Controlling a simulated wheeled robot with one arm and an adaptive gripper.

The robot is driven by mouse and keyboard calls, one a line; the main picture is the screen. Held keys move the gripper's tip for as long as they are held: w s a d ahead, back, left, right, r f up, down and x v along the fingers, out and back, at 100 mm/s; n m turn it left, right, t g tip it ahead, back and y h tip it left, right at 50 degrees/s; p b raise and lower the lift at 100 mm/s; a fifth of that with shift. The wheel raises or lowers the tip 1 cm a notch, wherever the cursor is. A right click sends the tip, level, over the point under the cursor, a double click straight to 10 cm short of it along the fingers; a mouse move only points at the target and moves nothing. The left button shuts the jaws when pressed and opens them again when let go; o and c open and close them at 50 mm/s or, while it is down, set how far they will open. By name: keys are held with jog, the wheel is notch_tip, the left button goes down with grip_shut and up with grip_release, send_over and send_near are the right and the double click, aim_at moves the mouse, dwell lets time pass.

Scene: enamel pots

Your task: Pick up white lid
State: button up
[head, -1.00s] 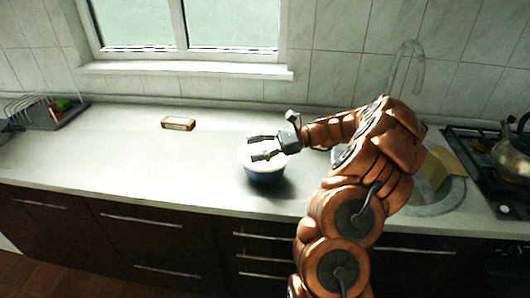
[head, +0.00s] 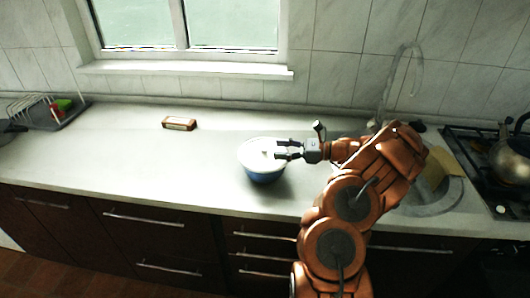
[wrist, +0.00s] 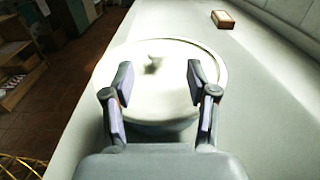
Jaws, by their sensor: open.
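The white lid (head: 256,152) sits on a blue pot (head: 265,177) on the counter, left of my arm in the head view. In the wrist view the lid (wrist: 140,75) is a round white disc with a small knob (wrist: 153,64) near its far part. My gripper (head: 279,150) is open and empty, with its fingers over the right part of the lid in the head view. In the wrist view the fingertips (wrist: 159,76) stand apart, with the knob beyond them and a little left of their middle. Whether the fingers touch the lid I cannot tell.
A small brown-framed box (head: 179,123) lies on the counter (head: 120,150) to the left. A dish rack (head: 42,108) stands at the far left. A sink (head: 440,195) with a tap is at the right, beside a stove with a kettle (head: 513,157). The counter around the pot is clear.

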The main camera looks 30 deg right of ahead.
aim_at(271, 153)
jog(key=p+x, duration=0.1)
jog(key=x, duration=0.2)
jog(key=shift+w+a+r, duration=0.1)
jog(key=shift+w+a, duration=0.05)
jog(key=shift+a, duration=0.25)
grip_shut()
